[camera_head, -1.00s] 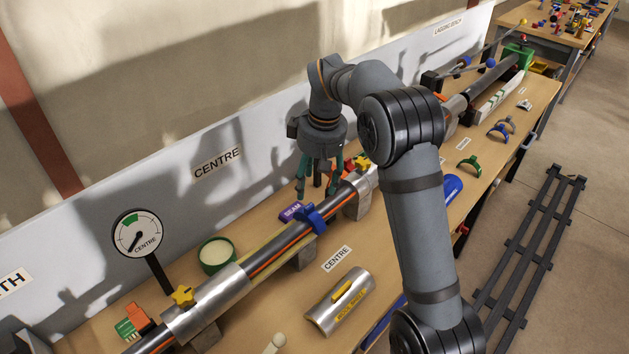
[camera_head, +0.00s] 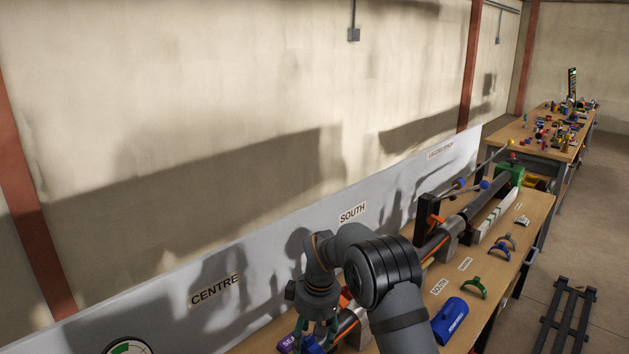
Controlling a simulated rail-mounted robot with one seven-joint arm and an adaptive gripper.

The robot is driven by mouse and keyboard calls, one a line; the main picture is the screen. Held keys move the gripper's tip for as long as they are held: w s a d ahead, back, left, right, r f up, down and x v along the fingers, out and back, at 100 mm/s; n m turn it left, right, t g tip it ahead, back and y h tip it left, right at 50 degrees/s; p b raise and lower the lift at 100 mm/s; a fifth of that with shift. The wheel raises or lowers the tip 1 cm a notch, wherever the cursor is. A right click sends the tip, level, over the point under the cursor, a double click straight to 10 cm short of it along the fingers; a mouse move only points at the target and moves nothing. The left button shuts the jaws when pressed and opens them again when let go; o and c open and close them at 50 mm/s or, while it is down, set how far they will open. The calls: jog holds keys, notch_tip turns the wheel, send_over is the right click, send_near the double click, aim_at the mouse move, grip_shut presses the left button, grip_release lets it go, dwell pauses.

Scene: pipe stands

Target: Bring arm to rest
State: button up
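My gripper (camera_head: 316,330) points down at the lower middle of the head view, above the bench by the pipe. Its green fingers are partly cut off by the frame's bottom edge, and I cannot tell whether they are apart or hold anything. My arm bends up from the bottom edge to the gripper and hides part of the pipe (camera_head: 466,213). The pipe runs along the bench toward the far right. A purple block (camera_head: 288,344) lies just left of the gripper.
A cluttered table (camera_head: 545,140) stands beyond.

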jog(key=shift+w+f, duration=0.1)
jog(key=shift+f, duration=0.7)
